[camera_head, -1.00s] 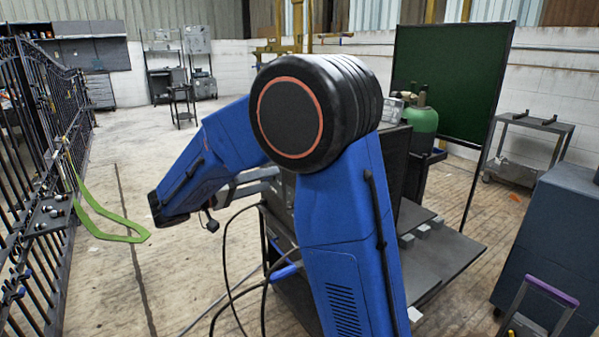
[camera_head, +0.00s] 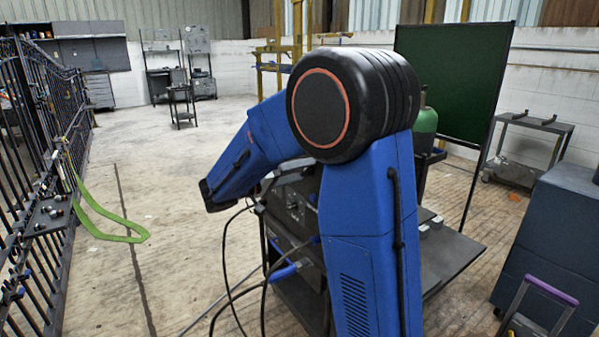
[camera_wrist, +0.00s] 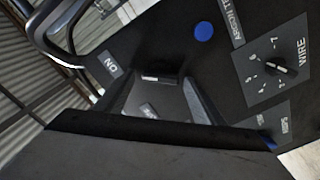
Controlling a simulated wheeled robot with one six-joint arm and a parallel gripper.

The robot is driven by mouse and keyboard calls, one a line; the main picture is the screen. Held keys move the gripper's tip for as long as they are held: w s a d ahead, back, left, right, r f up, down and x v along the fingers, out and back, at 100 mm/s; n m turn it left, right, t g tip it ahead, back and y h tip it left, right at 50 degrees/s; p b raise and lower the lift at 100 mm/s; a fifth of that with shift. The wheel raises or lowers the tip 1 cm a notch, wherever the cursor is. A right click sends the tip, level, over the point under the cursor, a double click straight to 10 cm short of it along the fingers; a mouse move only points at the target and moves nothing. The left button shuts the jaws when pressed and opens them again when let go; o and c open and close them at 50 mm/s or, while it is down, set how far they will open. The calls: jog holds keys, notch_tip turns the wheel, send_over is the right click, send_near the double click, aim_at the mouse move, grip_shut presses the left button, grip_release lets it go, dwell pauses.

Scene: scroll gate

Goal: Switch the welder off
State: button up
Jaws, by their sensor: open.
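The welder (camera_head: 290,205) is a dark machine on a cart, partly hidden behind my blue arm in the head view. Its black front panel (camera_wrist: 165,35) fills much of the wrist view, tilted. An ON label (camera_wrist: 110,65) is at the left, with a small dark switch-like part (camera_wrist: 150,76) just right of it. A second small label (camera_wrist: 148,111) is too blurred to read surely. My gripper (camera_wrist: 160,100) is open in the wrist view, close before the panel; its dark body covers the bottom. I see nothing held. The head view hides the gripper.
A blue round button (camera_wrist: 203,31) and a WIRE dial (camera_wrist: 283,68) sit to the right on the panel. Black cables (camera_head: 235,265) hang before the welder. A black gate (camera_head: 30,150) stands left, a blue-grey cabinet (camera_head: 555,240) right. Open floor lies left of the arm.

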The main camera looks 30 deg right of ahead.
jog(key=c, duration=1.1)
jog(key=shift+n, duration=0.3)
jog(key=n, duration=1.1)
jog(key=shift+f+n, duration=0.3)
jog(key=shift+f, duration=0.05)
jog(key=shift+f+n, duration=0.1)
jog(key=shift+n, duration=1.8)
